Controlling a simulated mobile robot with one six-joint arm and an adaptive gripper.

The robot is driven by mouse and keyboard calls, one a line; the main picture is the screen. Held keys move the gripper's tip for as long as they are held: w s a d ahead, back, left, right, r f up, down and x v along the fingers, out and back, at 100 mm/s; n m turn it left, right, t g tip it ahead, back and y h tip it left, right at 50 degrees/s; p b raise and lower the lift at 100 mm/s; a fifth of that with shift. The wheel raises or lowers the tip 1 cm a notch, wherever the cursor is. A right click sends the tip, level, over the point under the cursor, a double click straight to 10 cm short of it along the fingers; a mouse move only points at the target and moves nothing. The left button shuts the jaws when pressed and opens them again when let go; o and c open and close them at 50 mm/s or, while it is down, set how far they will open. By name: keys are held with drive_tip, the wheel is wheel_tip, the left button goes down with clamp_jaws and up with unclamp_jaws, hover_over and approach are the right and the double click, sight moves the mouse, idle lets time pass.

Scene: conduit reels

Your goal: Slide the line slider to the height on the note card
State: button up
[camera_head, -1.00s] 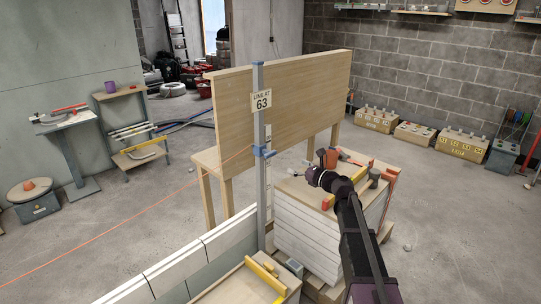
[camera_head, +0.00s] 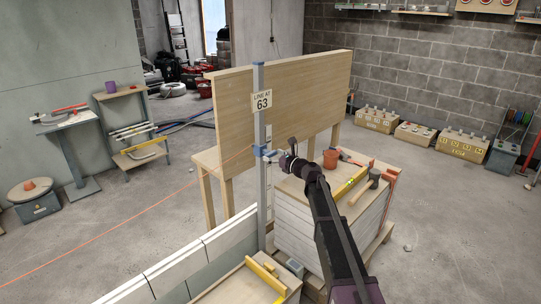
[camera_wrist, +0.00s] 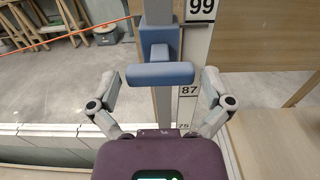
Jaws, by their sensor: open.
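The note card (camera_head: 262,101) on the upright post reads "LINE AT 63". The blue line slider (camera_head: 259,151) sits on the post below the card, with the orange line running from it to the lower left. In the wrist view the slider's blue handle bar (camera_wrist: 160,74) lies crosswise ahead of my gripper (camera_wrist: 159,100). My gripper's two fingers are spread wide, one on each side of the bar, and do not visibly touch it. The scale (camera_wrist: 187,106) beside the post shows 99, 87 and 75, with the slider between 99 and 87. In the head view my gripper (camera_head: 278,157) is beside the slider.
A stack of white blocks (camera_head: 297,222) stands right of the post, carrying an orange pot (camera_head: 331,159), a yellow level (camera_head: 352,181) and hand tools. A low white block wall (camera_head: 178,268) runs left of the post. A wooden panel (camera_head: 311,98) stands behind.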

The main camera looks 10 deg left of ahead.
drive_tip(key=shift+w+a, duration=0.35)
drive_tip(key=shift+a, duration=0.1)
drive_tip(key=shift+c, duration=0.2)
drive_tip(key=c, duration=1)
drive_tip(key=shift+f, duration=0.15)
wheel_tip(320, 180, down, 36)
drive_tip(key=b, duration=3.6)
drive_tip(key=shift+s, duration=0.1)
